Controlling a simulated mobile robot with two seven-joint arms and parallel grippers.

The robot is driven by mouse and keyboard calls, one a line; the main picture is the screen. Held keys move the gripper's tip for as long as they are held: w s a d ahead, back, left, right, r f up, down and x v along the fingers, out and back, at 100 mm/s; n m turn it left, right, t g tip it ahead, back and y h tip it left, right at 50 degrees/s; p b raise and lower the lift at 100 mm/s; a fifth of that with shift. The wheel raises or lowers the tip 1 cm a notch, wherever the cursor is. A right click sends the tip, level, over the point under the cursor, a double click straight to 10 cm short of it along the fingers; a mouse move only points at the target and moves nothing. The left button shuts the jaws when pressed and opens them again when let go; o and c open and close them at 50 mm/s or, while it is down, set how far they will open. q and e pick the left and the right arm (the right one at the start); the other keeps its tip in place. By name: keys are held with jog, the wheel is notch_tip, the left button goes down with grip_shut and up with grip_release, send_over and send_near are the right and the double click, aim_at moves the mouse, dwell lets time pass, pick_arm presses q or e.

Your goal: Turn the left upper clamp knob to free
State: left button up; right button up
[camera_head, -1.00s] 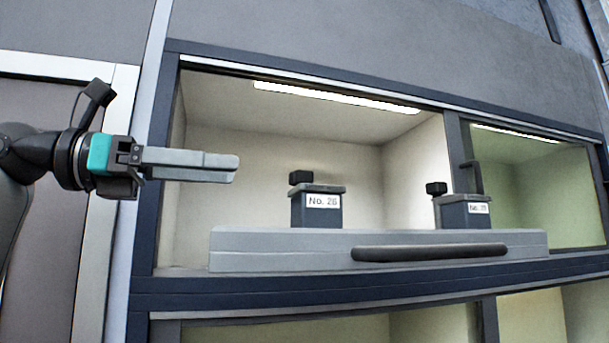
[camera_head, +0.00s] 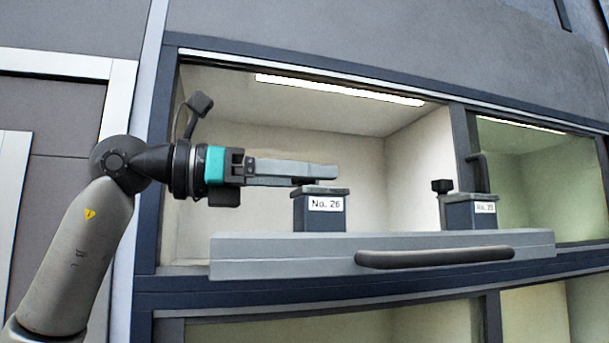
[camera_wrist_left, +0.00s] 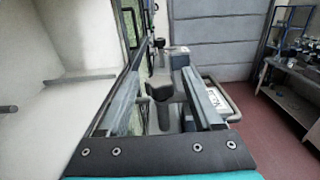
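The left upper clamp knob sits on the left block labelled No. 26 (camera_head: 320,212). In the head view my left gripper (camera_head: 328,173) covers nearly all of it, with its fingers level just above the block's top. In the left wrist view a dark knob (camera_wrist_left: 160,91) shows between the two spread fingers (camera_wrist_left: 160,75), with gaps on both sides. The gripper is open and does not appear closed on the knob. My right gripper is in neither view.
A grey drawer front (camera_head: 290,257) with a dark handle (camera_head: 435,257) runs below. A lit bay lies behind, and a dark post (camera_head: 462,150) divides it from the greenish bay.

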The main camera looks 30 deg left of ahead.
pick_arm(q)
grip_shut()
dwell(0.3)
jog(key=shift+n+t+y+p, duration=0.3)
jog(key=shift+y, duration=0.1)
jog(key=n+t+y+p, duration=0.2)
jog(key=y, duration=0.1)
jog(key=shift+r+n+y, duration=0.15)
jog(key=shift+n+y, duration=0.25)
jog(key=n+y+p, duration=0.1)
jog(key=y, duration=0.1)
jog(key=n+t+y+p, duration=0.1)
jog(key=n+y, duration=0.1)
jog(key=y, duration=0.1)
jog(key=shift+d+t, duration=0.15)
jog(key=shift+t, duration=0.15)
jog(key=n+y+p, duration=0.1)
jog(key=n+y, duration=0.1)
jog(key=y, duration=0.1)
jog(key=shift+n+y, duration=0.8)
jog(key=shift+y, duration=0.3)
jog(key=shift+f+n+y, duration=0.2)
jog(key=shift+n+y, duration=0.1)
jog(key=shift+y, duration=0.1)
jog(key=shift+o, duration=0.4)
grip_release()
